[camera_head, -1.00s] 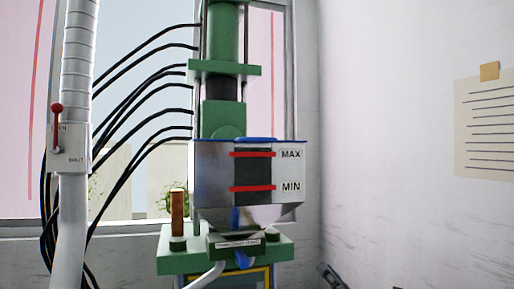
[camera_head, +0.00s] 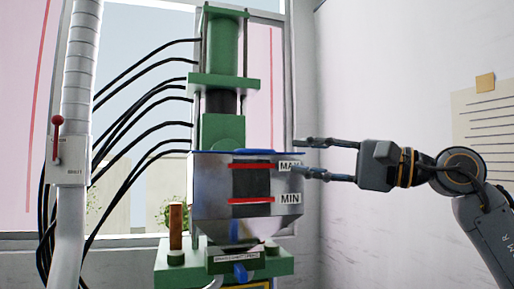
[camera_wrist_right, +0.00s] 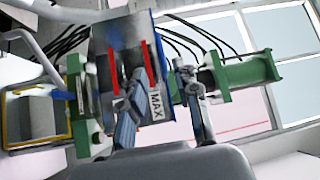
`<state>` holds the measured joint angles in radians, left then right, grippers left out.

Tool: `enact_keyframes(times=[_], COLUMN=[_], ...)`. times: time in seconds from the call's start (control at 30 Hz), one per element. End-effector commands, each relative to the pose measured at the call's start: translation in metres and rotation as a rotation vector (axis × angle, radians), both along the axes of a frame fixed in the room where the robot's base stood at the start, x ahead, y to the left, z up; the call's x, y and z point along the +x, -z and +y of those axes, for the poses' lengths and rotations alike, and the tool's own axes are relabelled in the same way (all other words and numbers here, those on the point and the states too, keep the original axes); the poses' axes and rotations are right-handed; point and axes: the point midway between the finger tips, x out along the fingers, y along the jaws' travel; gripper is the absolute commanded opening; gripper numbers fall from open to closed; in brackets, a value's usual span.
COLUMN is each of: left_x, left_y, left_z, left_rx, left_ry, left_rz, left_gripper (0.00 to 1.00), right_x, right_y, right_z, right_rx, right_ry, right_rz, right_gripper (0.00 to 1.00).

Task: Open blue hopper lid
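The metal hopper (camera_head: 214,185) with red MAX and MIN bars stands in the middle of the head view, in front of the green press. Its blue lid (camera_head: 235,152) shows as a thin strip along the top and lies shut. My right gripper (camera_head: 296,155) is open and empty, coming from the right with its fingers pointing left. In the picture the fingers reach the hopper's upper right corner, and the lower one overlaps the MAX label; contact cannot be told. The right wrist view shows the hopper (camera_wrist_right: 112,45) sideways behind the open fingers (camera_wrist_right: 160,95). My left gripper is out of view.
The green press column (camera_head: 222,133) rises behind the hopper. A white pipe (camera_head: 72,190) with a red lever (camera_head: 56,135) and several black hoses are at the left. A wall with a paper note (camera_head: 490,125) is at the right. The space right of the hopper is otherwise clear.

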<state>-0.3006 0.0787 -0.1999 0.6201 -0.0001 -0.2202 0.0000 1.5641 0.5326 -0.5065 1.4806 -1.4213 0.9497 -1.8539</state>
Motion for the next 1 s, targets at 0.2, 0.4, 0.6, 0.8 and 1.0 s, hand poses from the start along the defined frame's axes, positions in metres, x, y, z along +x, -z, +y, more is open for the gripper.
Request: enact_keyframes(times=[0.2,0.4,0.6,0.8,1.0], left_x=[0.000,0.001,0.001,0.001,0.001], left_y=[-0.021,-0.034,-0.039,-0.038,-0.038], left_z=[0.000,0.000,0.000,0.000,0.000], left_rx=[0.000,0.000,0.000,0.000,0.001], left_ry=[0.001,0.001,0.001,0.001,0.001], left_rz=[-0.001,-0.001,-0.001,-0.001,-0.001], left_gripper=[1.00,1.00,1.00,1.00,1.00], right_x=[0.021,0.037,0.044,0.046,0.046], right_y=[-0.010,-0.013,-0.014,-0.013,-0.013], right_z=[0.045,0.075,0.089,0.092,0.091], right_rx=[0.001,0.003,0.004,0.004,0.004], right_ry=[-0.005,-0.004,-0.003,-0.002,-0.002], right_rz=[0.003,0.005,0.003,0.003,0.003], right_gripper=[0.31,0.31,0.31,0.31,0.15])
